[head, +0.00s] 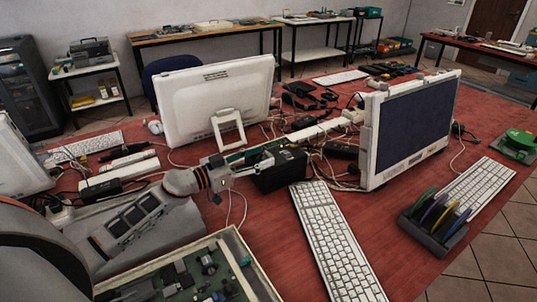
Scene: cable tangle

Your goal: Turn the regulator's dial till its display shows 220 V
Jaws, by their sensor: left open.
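A black box (281,178), which looks like the regulator, sits on the red table in the middle of the head view, between two white monitors. Its dial and display cannot be made out; my left gripper covers part of its top and near side. My left gripper (268,160) comes in from the left and reaches over the box with its fingers apart. I cannot tell whether a finger touches the box. My right gripper is not in view.
A white monitor (217,95) stands behind the gripper and another (412,128) to the right. A long keyboard (335,242) lies in front. A tray of parts (262,277) is at the near edge. Cables tangle behind the box; bare red tabletop lies right of the keyboard.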

